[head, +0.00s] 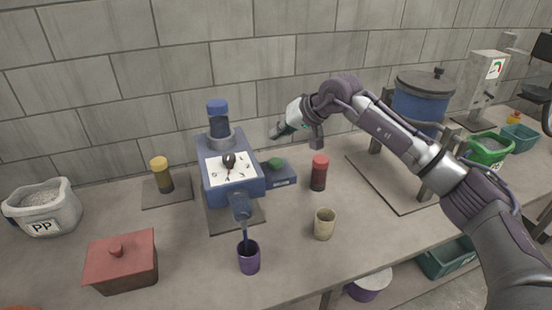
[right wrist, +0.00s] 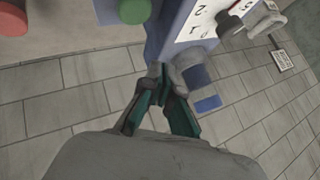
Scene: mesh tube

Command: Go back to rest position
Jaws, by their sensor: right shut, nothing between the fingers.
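My right gripper (head: 280,130) is raised above the bench, just right of the blue machine (head: 219,160) with a numbered white dial. In the right wrist view the gripper (right wrist: 160,75) shows with its fingertips together and nothing between them. The machine's side and dial show just beyond the fingers, and I cannot tell whether they touch. A green button (head: 275,162) sits on the machine's side box, below the gripper. My left gripper is in neither view.
A red-capped jar (head: 319,173) and a beige cup (head: 324,223) stand below my right arm. A purple cup (head: 248,257) is under the machine's spout. A blue pot (head: 420,103) on a stand is behind the arm. The bench's front middle is mostly clear.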

